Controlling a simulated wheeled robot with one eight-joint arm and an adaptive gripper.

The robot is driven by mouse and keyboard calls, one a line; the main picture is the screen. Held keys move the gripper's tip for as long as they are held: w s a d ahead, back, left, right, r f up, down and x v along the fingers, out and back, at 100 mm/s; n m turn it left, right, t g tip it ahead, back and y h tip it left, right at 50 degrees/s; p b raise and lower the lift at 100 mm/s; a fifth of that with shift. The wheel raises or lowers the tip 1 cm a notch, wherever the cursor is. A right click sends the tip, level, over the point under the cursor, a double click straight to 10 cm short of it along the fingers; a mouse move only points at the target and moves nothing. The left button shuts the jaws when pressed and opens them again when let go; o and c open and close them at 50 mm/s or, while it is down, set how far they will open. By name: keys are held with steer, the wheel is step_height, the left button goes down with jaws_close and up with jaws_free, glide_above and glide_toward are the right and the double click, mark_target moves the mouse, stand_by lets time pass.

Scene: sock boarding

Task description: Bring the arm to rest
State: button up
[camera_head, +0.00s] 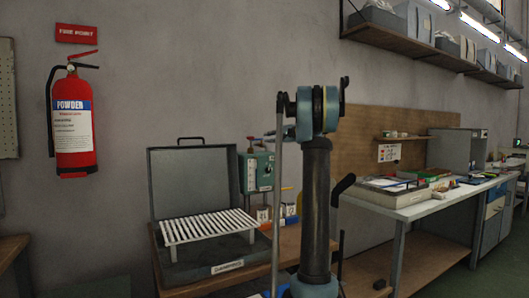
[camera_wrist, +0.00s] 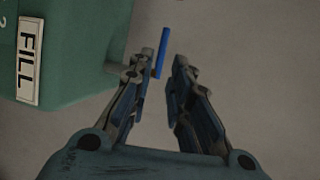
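My arm (camera_head: 316,190) stands upright in the middle of the head view, with a blue-grey joint at its top. My gripper (camera_wrist: 165,60) shows in the wrist view with its two fingers apart. A thin blue rod (camera_wrist: 163,52) shows at the fingertips, closer to the left finger; I cannot tell whether it touches. A green box (camera_wrist: 75,50) with a "FILL" label is at the upper left of the wrist view. A green box with a gauge (camera_head: 257,171) stands behind my arm in the head view. Nothing is held between the fingers.
An open grey metal case (camera_head: 193,183) with a white slatted rack (camera_head: 208,227) sits on a wooden table at left centre. A workbench (camera_head: 425,207) with trays is at right. A shelf (camera_head: 400,38) with bins is above. A fire extinguisher (camera_head: 73,125) hangs at left.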

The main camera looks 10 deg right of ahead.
steer(key=s+a+f+n+g+h, duration=0.15)
steer(key=s+a+f, duration=0.35)
steer(key=s, duration=0.6)
steer(key=s+a+f+n+g+h, duration=0.1)
steer(key=s+a+f+n+g, duration=0.2)
steer(key=s+f, duration=0.55)
steer(key=s+a+f+n+g+h, duration=0.2)
steer(key=s+a+f, duration=0.1)
steer(key=s, duration=1.1)
steer(key=s+d+f+n+g+h, duration=0.1)
steer(key=s+d+f+n+h, duration=0.1)
steer(key=s+f, duration=1.1)
steer(key=s+d+f+n+g+h, duration=0.2)
steer(key=s+d+f+h, duration=0.2)
steer(key=s+f, duration=0.9)
steer(key=s+d, duration=0.1)
steer(key=s, duration=0.3)
steer(key=shift+f, duration=0.2)
steer(key=shift+w, duration=0.1)
steer(key=shift+w+f, duration=0.2)
steer(key=shift+w, duration=0.15)
